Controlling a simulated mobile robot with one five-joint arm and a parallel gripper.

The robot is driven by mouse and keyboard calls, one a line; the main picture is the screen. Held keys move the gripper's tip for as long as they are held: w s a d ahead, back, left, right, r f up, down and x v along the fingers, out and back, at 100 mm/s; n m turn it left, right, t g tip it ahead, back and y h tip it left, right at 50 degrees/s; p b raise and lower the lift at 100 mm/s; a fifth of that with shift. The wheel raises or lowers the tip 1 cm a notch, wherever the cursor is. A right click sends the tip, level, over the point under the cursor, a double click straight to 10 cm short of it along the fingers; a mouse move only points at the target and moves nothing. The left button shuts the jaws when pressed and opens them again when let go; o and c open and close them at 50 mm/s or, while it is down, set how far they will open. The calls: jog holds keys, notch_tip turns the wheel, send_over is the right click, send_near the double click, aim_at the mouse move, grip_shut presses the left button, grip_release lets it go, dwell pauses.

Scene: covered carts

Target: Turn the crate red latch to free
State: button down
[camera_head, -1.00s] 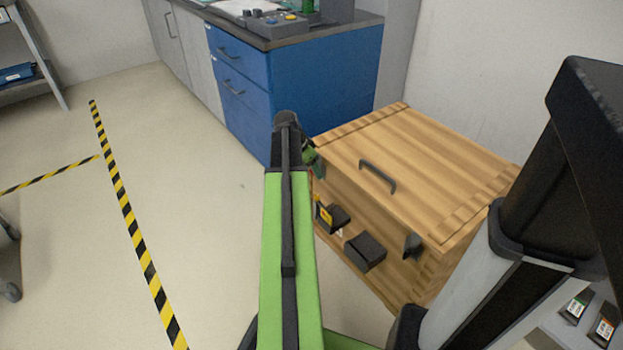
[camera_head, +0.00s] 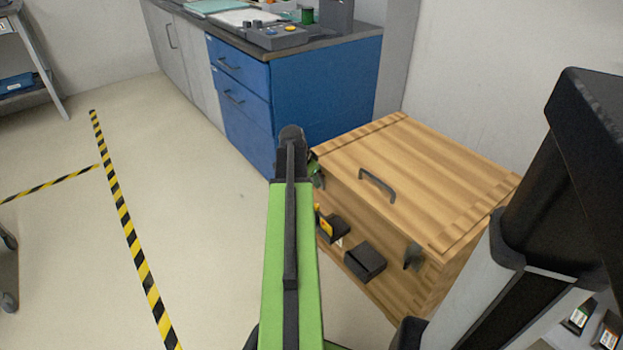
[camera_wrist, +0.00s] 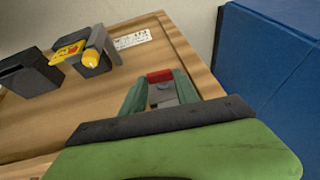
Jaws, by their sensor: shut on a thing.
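The wooden crate (camera_head: 430,185) stands on the floor against the wall, with its lid down. In the wrist view, the crate's front (camera_wrist: 60,125) fills much of the picture. The red latch (camera_wrist: 159,76) is a small red-topped piece on a grey part near the crate's edge. My gripper (camera_wrist: 158,92) has its green fingers on either side of the latch and is shut on it. In the head view, only a bit of my gripper (camera_head: 317,172) shows at the crate's left corner, behind my arm. The latch is hidden there, and its exact angle is hard to tell.
A black handle (camera_head: 378,186) is on the lid. A blue cabinet (camera_head: 320,90) stands close behind. Open floor (camera_head: 205,220) lies left.

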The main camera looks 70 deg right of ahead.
jog(key=shift+t, duration=0.3)
jog(key=c, duration=0.9)
grip_release()
jog(key=p+v, duration=1.6)
jog(key=v, duration=0.1)
jog(key=shift+a+r, duration=0.15)
jog(key=shift+a, duration=0.1)
